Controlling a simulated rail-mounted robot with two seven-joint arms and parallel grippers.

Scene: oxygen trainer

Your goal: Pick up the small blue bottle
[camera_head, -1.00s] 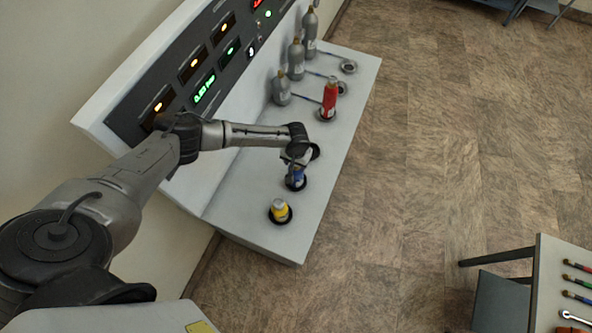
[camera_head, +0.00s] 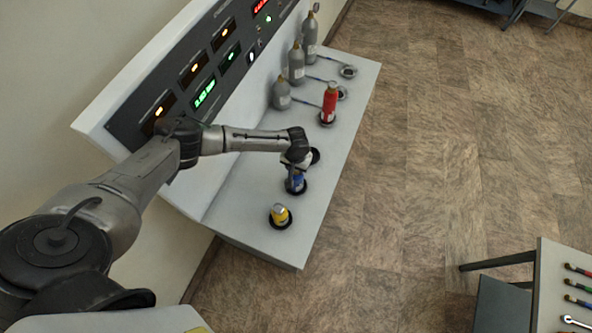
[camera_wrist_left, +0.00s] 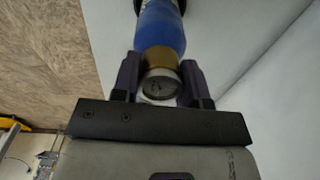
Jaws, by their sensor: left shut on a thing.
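The small blue bottle (camera_head: 298,186) stands at a dark round socket on the light grey bench of the trainer, mostly hidden under my left gripper in the head view. My left gripper (camera_head: 294,170) is above it, pointing down. In the left wrist view the blue bottle (camera_wrist_left: 160,28) has a brass neck and a round gauge. The fingers of my left gripper (camera_wrist_left: 160,82) are shut on the bottle around this neck. My right gripper is in neither view.
A yellow bottle (camera_head: 280,214) stands in front of the blue one, and a red bottle (camera_head: 329,103) farther back. Several grey bottles (camera_head: 296,62) line the panel side. A table (camera_head: 548,275) with tools is at lower right.

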